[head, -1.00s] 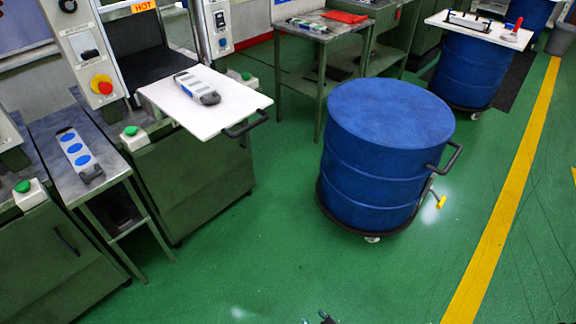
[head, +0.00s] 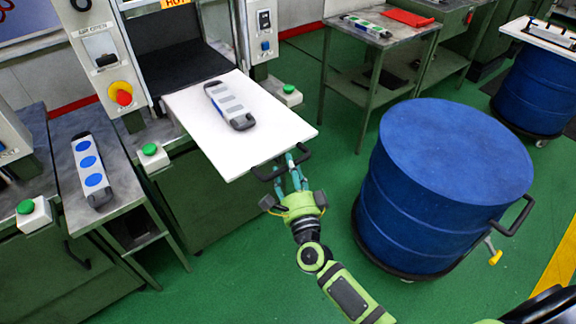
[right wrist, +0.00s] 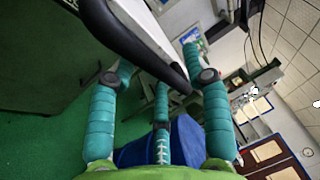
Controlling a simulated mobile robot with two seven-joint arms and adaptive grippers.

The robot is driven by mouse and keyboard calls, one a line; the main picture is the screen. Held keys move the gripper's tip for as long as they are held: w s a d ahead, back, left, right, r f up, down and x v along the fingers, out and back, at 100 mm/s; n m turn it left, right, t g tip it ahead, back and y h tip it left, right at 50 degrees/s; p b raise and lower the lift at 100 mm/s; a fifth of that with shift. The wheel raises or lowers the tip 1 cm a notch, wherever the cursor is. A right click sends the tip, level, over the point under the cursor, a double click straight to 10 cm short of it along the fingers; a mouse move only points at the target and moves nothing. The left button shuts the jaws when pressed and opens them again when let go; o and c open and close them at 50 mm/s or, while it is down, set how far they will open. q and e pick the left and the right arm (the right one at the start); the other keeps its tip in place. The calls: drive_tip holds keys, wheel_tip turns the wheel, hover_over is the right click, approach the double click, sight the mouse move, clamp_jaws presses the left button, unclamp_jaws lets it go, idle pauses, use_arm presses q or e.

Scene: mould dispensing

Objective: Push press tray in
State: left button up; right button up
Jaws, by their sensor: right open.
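The white press tray (head: 270,142) sticks out of the front of the press. A grey mould with pale cells (head: 230,105) lies on it. The tray's black handle (head: 262,173) is on its front edge. My right gripper (head: 293,160) is open at this handle, its teal fingers pointing at the tray. In the right wrist view the black handle (right wrist: 135,45) passes between the spread fingers (right wrist: 160,85). Whether they touch it I cannot tell. My left gripper is not in view.
A blue drum (head: 445,185) on a wheeled base stands to the right. A side table (head: 120,200) at the left holds a mould with blue cells (head: 90,165). Green buttons flank the press, and a red-and-yellow button (head: 122,95) is on its left post. Green floor lies between press and drum.

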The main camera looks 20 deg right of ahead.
drive_tip(key=shift+w, duration=0.55)
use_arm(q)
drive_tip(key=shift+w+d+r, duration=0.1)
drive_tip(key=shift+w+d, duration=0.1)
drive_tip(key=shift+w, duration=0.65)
use_arm(e)
clamp_jaws()
